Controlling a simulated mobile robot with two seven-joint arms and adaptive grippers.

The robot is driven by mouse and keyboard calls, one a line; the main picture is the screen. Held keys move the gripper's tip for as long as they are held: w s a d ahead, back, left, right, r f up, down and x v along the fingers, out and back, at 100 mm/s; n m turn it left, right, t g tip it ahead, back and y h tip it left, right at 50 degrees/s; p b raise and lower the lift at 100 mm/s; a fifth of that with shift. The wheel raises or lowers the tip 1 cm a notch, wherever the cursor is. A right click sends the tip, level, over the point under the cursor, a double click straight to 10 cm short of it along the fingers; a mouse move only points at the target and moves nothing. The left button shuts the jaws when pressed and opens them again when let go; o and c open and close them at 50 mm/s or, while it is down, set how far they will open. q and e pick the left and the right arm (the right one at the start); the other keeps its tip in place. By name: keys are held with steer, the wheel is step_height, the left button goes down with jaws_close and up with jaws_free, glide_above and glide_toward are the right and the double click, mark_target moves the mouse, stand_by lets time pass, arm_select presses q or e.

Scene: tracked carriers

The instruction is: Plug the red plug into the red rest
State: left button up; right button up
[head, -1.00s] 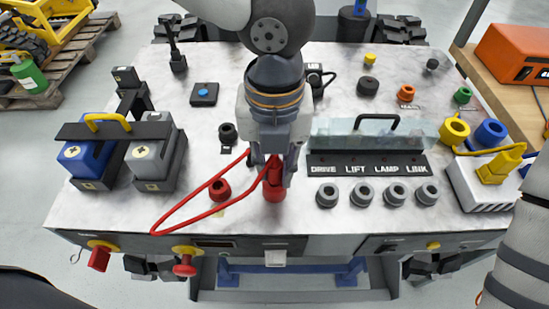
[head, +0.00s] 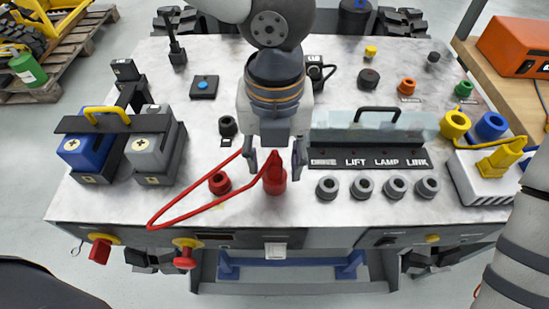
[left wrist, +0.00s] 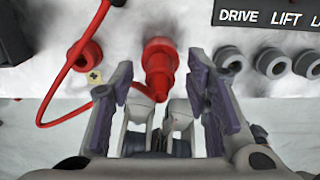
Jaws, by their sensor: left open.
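The red plug (head: 274,166) stands upright in a red round holder (head: 275,187) near the front middle of the table. Its red lead loops out to the left. In the left wrist view the plug (left wrist: 159,82) tapers toward me between the open fingers, its wide end at the red holder. A second red round holder (head: 220,183) sits to its left, with an empty-looking hole; it also shows in the left wrist view (left wrist: 88,55). My left gripper (head: 275,165) is open, its fingers on either side of the plug and apart from it. My right gripper is out of view.
Grey sockets (head: 362,187) stand in a row to the right, before a black label strip (head: 367,161) and a clear cover (head: 350,133) with a black handle. Blue and grey battery blocks (head: 88,152) stand left. The red lead (head: 175,207) lies on the table.

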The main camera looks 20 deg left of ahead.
mark_target(275, 153)
arm_select(q)
step_height(275, 153, up, 11)
steer(key=shift+r, duration=0.1)
stand_by(0.5)
